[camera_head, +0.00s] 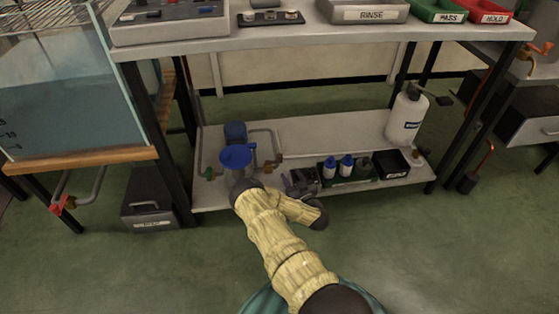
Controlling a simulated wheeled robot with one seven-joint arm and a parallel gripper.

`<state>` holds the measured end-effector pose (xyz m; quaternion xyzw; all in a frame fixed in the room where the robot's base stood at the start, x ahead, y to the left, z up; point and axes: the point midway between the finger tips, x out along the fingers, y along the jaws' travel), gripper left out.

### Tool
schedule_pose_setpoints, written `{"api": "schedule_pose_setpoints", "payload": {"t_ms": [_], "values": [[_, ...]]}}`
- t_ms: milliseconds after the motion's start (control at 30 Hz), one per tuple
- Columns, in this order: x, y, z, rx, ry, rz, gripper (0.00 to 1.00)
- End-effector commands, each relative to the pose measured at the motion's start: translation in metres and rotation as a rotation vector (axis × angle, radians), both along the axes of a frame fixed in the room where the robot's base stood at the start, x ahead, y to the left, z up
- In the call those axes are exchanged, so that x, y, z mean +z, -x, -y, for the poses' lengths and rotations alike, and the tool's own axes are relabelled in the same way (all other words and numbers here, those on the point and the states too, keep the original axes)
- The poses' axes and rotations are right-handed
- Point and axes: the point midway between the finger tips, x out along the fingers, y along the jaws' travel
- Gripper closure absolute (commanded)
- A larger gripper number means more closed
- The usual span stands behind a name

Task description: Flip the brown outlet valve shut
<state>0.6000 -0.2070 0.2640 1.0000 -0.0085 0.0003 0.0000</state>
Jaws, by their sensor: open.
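The brown outlet valve (273,163) appears as a small brown fitting at the right end of the grey pipework on the low shelf. It is small in the picture, so I cannot tell its handle's position. The pipework has a blue motor-like body (235,133), a blue round top (236,156) and a green valve (208,173) at the left. My gripper (300,181) is open at the shelf's front edge, a little right of and in front of the brown valve. No contact between them shows. My sleeved arm covers the lower part of the pipework.
The low shelf (340,130) also bears a green tray with blue-capped bottles (346,165), a black bin (392,163) and a white jug (407,118). The upper bench (300,38) overhangs it. A water tank (70,95) with a red valve (62,205) stands left.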

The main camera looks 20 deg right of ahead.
Motion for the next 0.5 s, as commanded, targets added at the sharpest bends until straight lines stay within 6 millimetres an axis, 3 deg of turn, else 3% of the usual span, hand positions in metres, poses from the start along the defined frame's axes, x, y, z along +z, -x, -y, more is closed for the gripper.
{"api": "schedule_pose_setpoints", "payload": {"t_ms": [500], "values": [[-0.005,-0.092,0.000,0.003,0.000,0.001,0.54]]}}
